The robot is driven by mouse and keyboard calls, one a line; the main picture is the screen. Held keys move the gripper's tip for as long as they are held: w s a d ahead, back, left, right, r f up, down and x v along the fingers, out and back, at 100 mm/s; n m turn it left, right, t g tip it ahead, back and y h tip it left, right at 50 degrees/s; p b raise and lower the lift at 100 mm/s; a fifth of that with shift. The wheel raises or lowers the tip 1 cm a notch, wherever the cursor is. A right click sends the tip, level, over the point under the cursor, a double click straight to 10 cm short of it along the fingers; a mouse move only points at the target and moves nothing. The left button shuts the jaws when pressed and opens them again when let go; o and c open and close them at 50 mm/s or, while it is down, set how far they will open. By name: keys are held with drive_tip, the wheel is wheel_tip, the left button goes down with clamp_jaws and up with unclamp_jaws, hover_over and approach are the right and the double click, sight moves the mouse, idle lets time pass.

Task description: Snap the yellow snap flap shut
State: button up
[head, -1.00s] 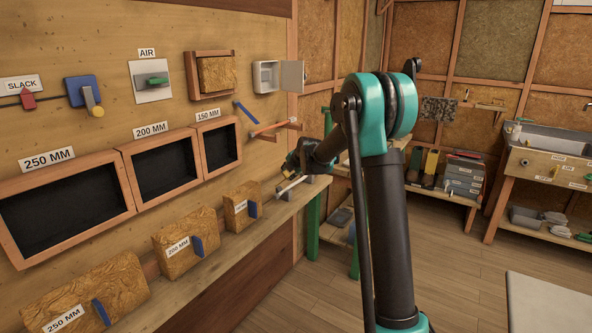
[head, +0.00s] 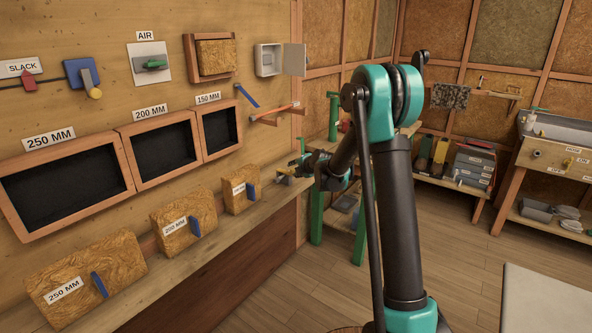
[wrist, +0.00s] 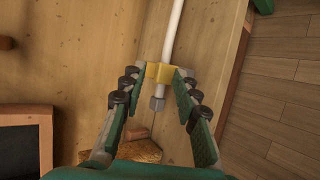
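The yellow snap flap (wrist: 162,72) shows in the wrist view as a small yellow piece on a white rod (wrist: 175,30) with a grey end. The rod lies over the wooden ledge. My gripper (wrist: 158,74) is open, with a fingertip on either side of the yellow piece; I cannot tell whether they touch it. In the head view my gripper (head: 291,171) is over the far end of the ledge, and the flap is too small to make out clearly. Whether the flap is up or down is unclear.
Dark framed recesses (head: 163,165) line the wall above. A green-legged bench (head: 317,218) stands beyond the ledge's end.

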drive_tip(key=o, duration=0.3)
drive_tip(key=v, duration=1.2)
drive_tip(key=shift+f, duration=0.1)
drive_tip(key=s+d+f+m+g+h, duration=0.1)
drive_tip(key=s+d+f+m, duration=0.3)
drive_tip(key=s+m, duration=0.4)
drive_tip(key=s+d+f+m+g+h, duration=0.2)
drive_tip(key=s+d+m, duration=0.4)
drive_tip(key=s, duration=1.2)
drive_tip(key=s+d+f+m+g+h, duration=0.2)
drive_tip(key=s+f+m, duration=0.4)
drive_tip(key=s+m, duration=0.5)
drive_tip(key=shift+s+d+f+m+g, duration=0.15)
drive_tip(key=shift+s+d+g, duration=0.1)
drive_tip(key=shift+s+d, duration=0.4)
drive_tip(key=shift+s+d+m+g, duration=0.2)
drive_tip(key=shift+s+d, duration=0.25)
drive_tip(key=shift+d, duration=0.3)
drive_tip(key=shift+s+d+f+m+h, duration=0.15)
drive_tip(key=shift+s+f+m+h, duration=0.05)
drive_tip(key=shift+s+m+h, duration=0.2)
